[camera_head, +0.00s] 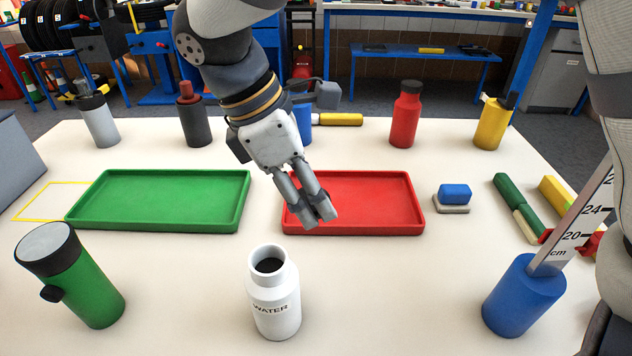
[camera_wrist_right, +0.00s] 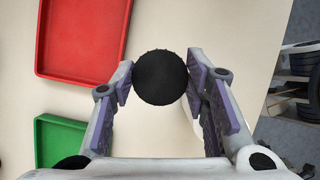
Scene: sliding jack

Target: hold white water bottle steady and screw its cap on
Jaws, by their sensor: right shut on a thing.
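The white water bottle (camera_head: 274,307) stands upright on the table at the front, with its "WATER" lettering facing me. Its mouth is open and dark inside. My right gripper (camera_head: 318,212) is above and behind the bottle, apart from it, with its fingers slanting down over the front left of the red tray. In the right wrist view its pads are shut on a round black cap (camera_wrist_right: 160,78). The cap cannot be made out in the head view. A white shape, partly hidden, shows beside the cap in the wrist view. My left gripper is not in view.
A red tray (camera_head: 400,229) and a green tray (camera_head: 150,225) lie behind the bottle. A green bottle (camera_head: 90,290) stands at front left, a blue container (camera_head: 520,300) with a ruler at front right. Several other bottles stand along the back. Table beside the white bottle is clear.

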